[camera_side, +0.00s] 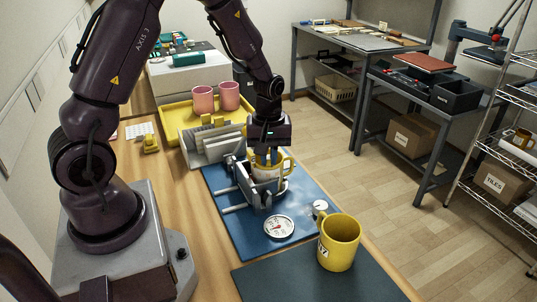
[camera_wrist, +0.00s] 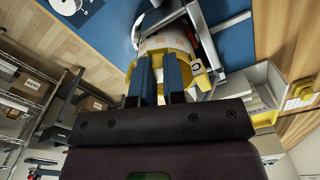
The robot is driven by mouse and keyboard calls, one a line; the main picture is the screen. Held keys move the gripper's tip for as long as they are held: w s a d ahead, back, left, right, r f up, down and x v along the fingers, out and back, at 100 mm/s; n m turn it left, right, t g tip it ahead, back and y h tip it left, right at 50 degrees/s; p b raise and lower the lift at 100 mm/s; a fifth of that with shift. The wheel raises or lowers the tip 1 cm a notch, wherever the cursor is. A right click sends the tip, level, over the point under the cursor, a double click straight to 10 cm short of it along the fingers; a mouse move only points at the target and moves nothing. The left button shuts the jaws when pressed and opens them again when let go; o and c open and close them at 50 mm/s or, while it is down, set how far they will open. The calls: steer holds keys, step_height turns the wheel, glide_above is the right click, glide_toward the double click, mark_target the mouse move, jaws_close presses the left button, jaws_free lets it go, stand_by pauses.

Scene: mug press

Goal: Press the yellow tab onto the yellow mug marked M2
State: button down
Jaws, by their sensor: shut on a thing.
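A yellow mug (camera_side: 345,245) stands upright on the dark mat at the front. Its label is turned left and I cannot read it fully. A second mug, pale with a yellow handle (camera_side: 286,163), sits in the grey press fixture (camera_side: 243,178); in the wrist view its pale body (camera_wrist: 165,42) and yellow rim show beyond the fingers. My gripper (camera_side: 267,161) points down at this mug, with its blue fingers (camera_wrist: 161,85) close together. A bit of yellow shows between them, seemingly the yellow tab, mostly hidden. I cannot tell whether it touches the mug.
A round dial (camera_side: 279,228) and a small white knob (camera_side: 320,208) lie between fixture and front mug. A grey rack (camera_side: 208,146) and a yellow tray (camera_side: 176,117) with two pink mugs (camera_side: 203,99) stand behind. The dark mat (camera_side: 290,280) is free left of the front mug.

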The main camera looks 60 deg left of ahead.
steer(key=shift+f, duration=0.55)
stand_by(1.0)
steer(key=c, duration=1.1)
jaws_free()
step_height(320, 180, up, 13)
steer(key=s+d+r+m+t, duration=0.5)
steer(key=s+d+r+m, duration=0.6)
steer(key=s+m, duration=0.2)
steer(key=shift+s+m+t, duration=0.3)
steer(key=shift+s, duration=0.35)
